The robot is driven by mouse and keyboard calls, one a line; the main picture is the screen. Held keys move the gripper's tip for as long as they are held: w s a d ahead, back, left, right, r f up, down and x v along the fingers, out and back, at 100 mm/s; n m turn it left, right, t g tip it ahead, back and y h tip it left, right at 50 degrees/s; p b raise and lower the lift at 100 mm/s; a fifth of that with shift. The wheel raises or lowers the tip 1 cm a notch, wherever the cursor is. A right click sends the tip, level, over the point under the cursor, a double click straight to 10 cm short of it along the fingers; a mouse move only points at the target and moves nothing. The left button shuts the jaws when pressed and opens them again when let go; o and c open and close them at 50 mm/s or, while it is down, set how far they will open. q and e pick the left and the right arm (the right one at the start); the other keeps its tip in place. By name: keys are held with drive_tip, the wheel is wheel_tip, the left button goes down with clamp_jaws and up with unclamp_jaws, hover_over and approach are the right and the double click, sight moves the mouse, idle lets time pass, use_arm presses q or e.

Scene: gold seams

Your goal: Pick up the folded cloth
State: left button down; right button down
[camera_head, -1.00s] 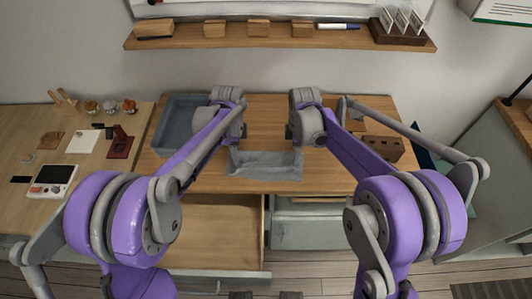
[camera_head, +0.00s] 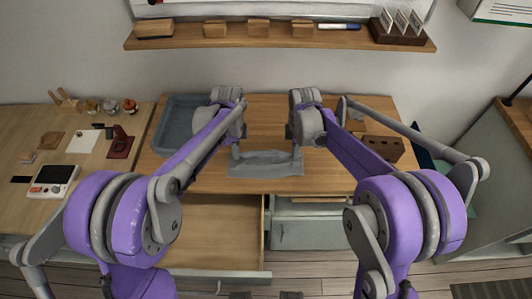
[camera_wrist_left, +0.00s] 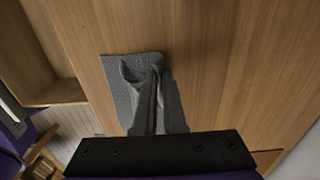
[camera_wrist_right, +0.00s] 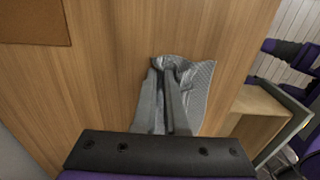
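The grey folded cloth (camera_head: 265,168) is at the front middle of the wooden desk, stretched between my two grippers. My left gripper (camera_head: 236,153) is shut on the cloth's left end. In the left wrist view, its fingers (camera_wrist_left: 158,78) pinch a bunched fold of the cloth (camera_wrist_left: 118,85). My right gripper (camera_head: 297,153) is shut on the right end. In the right wrist view, its fingers (camera_wrist_right: 170,78) pinch the cloth (camera_wrist_right: 200,85) the same way. How far the cloth is off the desk is hard to tell.
A blue-grey tray (camera_head: 172,128) stands at the desk's back left, partly behind my left arm. A brown block with holes (camera_head: 386,148) stands at the right. An open, empty-looking drawer (camera_head: 215,235) juts out below the front edge. A shelf (camera_head: 280,42) runs above.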

idle(0.6)
